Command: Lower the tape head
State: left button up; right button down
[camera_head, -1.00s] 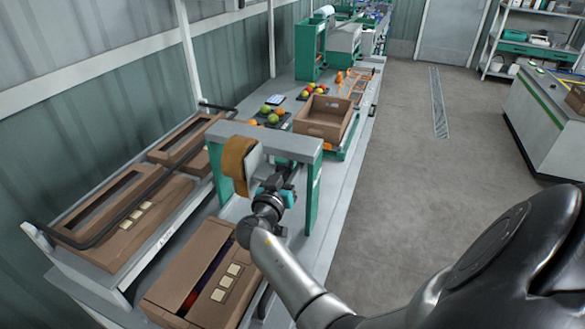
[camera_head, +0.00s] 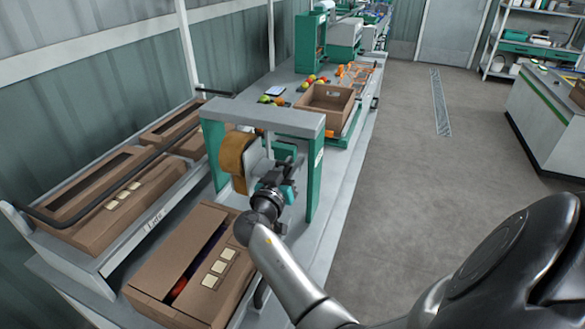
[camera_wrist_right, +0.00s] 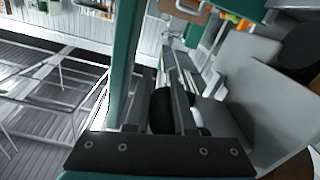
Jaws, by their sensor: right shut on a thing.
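The tape head hangs under the top beam of the green and grey taping frame (camera_head: 262,117). It is a pale grey block (camera_head: 258,167) with a brown tape roll (camera_head: 234,160) on its left side. My right gripper (camera_head: 284,165) is at the head's right side, below the beam, shut on the dark handle (camera_wrist_right: 163,112) of the tape head. In the right wrist view the fingers (camera_wrist_right: 172,105) close around this handle, and the head's grey plates (camera_wrist_right: 232,118) are to its right. The gripper hides part of the handle. My left gripper is not in view.
A brown carton (camera_head: 158,284) with a partly open top stands on the bench in front of the frame. An open box (camera_head: 326,105) and loose tomatoes are beyond.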

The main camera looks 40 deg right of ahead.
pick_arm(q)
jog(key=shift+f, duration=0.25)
pick_arm(e)
jog(key=shift+s+f, duration=0.1)
jog(key=shift+f, duration=0.15)
jog(key=c, duration=0.8)
grip_release()
jog(key=shift+o, duration=0.2)
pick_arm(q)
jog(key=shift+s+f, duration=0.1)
